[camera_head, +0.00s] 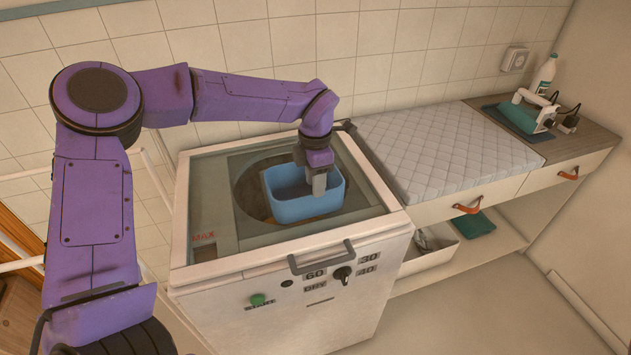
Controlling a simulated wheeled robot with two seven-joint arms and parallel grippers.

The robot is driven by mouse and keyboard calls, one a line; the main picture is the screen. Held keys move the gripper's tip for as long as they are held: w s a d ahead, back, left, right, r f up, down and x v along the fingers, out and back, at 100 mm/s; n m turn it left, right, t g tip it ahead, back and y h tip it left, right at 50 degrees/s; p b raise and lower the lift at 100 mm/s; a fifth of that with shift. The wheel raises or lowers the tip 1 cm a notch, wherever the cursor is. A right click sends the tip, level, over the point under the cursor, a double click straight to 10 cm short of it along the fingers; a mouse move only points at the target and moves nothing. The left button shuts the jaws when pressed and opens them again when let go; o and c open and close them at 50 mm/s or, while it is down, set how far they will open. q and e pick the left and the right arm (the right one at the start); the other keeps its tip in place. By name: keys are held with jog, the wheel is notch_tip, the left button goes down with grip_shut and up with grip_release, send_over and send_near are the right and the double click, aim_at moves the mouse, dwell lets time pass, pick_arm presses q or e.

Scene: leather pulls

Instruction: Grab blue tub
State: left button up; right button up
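The blue tub (304,208) is an open, rounded rectangular container. It shows above the round opening in the top of the white machine (290,259); whether it rests there or hangs clear I cannot tell. My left gripper (319,188) points down at the tub, with its grey fingers over the tub's interior near the back right. The fingers overlap the tub in the picture, and their gap does not show clearly, so I cannot tell if they grip a wall. My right gripper is not in view.
A quilted white pad (445,150) lies on the counter to the right. Beyond it are a white bottle (544,74) and a teal device (518,117). Drawers have orange leather pulls (468,206). A handle (321,258) sticks out from the machine's front edge. Tiled wall stands behind.

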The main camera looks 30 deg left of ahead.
aim_at(314, 214)
pick_arm(q)
jog(key=s+f+p, duration=0.2)
jog(key=s+f, duration=0.1)
jog(key=shift+f, duration=0.15)
jog(key=f, duration=0.1)
jog(key=w+f, duration=0.1)
jog(key=f, duration=0.1)
jog(key=w+f, duration=0.1)
jog(key=shift+w+a+f+p, duration=0.1)
jog(key=shift+w+f+p, duration=0.1)
jog(key=shift+f+p, duration=0.1)
jog(key=shift+s+r, duration=0.15)
jog(key=shift+s, duration=0.15)
jog(key=shift+s+r, duration=0.2)
jog(key=shift+s, duration=0.1)
grip_shut()
jog(key=shift+w+f, duration=0.1)
jog(key=shift+w, duration=0.05)
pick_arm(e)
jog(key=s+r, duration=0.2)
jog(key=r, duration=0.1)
